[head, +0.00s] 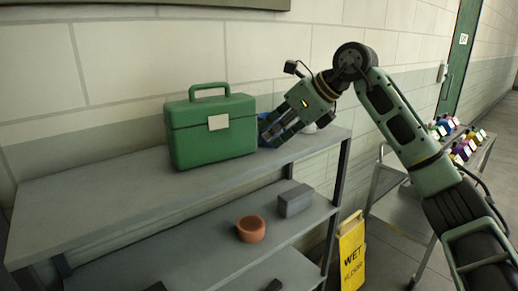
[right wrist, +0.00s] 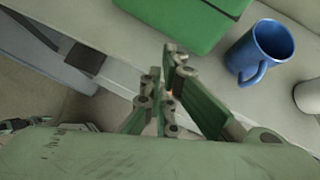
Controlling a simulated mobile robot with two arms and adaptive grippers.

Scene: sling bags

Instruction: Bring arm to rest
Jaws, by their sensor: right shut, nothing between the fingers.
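My right gripper (head: 275,138) is over the right part of the grey shelf top, beside the green toolbox. In the right wrist view its fingers (right wrist: 172,75) are together with nothing between them. The arm reaches in from the right and is bent. A blue mug (right wrist: 262,50) stands on the shelf beyond the fingers, apart from them in the right wrist view. In the head view the mug (head: 264,121) is partly hidden behind the gripper. My left gripper is not in view.
The green toolbox (head: 212,128) stands on the shelf unit (head: 90,200). A white cup (right wrist: 309,97) is right of the mug. A clay pot (head: 251,229) and grey block (head: 295,201) are on the lower shelf. A yellow wet-floor sign (head: 352,255) and a cart (head: 403,212) stand to the right.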

